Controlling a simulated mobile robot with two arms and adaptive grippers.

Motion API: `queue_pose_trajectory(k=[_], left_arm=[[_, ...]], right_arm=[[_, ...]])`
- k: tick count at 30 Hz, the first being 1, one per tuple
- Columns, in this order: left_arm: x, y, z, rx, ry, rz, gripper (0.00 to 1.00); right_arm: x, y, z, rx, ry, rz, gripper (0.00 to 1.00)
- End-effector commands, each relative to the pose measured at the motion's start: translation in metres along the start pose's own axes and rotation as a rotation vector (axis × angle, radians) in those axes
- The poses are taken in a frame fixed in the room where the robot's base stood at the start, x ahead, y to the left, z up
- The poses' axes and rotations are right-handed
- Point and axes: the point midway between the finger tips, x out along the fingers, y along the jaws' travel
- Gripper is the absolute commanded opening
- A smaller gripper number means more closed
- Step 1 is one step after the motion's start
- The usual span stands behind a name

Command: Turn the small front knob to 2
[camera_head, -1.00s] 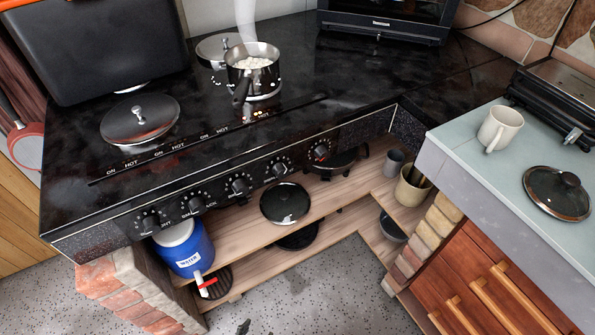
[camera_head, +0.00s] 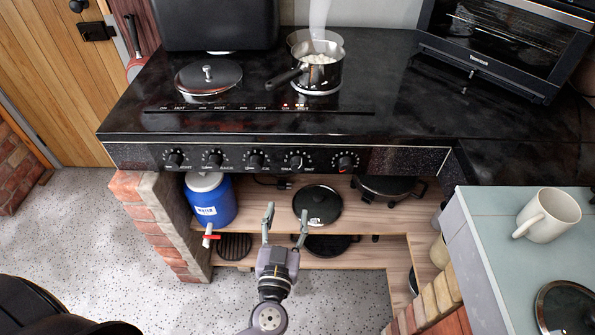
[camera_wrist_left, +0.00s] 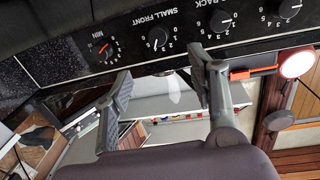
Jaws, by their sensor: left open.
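The small front knob (camera_head: 296,160) is a round dial on the stove's dark front panel, just left of the knob with a red pointer. In the left wrist view the small front knob (camera_wrist_left: 159,38) sits by its "SMALL FRONT" label, above the space between my fingers. Its exact setting is too small to tell. My left gripper (camera_head: 286,214) is open and empty, in front of the stove and lower than the knob in the head view. In the left wrist view my left gripper (camera_wrist_left: 160,72) has its fingers apart, touching no knob. My right gripper is not in view.
The red-pointer knob (camera_head: 345,161) and another knob (camera_head: 255,160) flank it. A steaming pot (camera_head: 317,72) and a lidded pan (camera_head: 208,77) stand on the stove. Below are a blue water jug (camera_head: 210,203) and a lid (camera_head: 317,205). A counter (camera_head: 478,250) juts out at right.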

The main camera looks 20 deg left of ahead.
Motion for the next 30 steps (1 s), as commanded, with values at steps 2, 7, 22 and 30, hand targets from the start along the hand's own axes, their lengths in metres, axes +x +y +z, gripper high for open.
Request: queue_pose_trajectory(k=[2, 7, 22, 30], left_arm=[[0.019, 0.001, -0.002, 0.000, 0.004, -0.001, 0.52], [0.057, 0.001, -0.002, -0.001, 0.003, 0.001, 0.52], [0.138, 0.001, 0.001, 0.001, 0.000, 0.003, 0.52], [0.143, 0.001, 0.001, 0.000, -0.002, 0.003, 0.52]], right_arm=[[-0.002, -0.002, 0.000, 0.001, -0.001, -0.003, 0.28], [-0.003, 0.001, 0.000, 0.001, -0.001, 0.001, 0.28], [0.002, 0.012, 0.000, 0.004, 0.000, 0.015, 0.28], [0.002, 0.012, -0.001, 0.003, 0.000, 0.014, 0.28]])
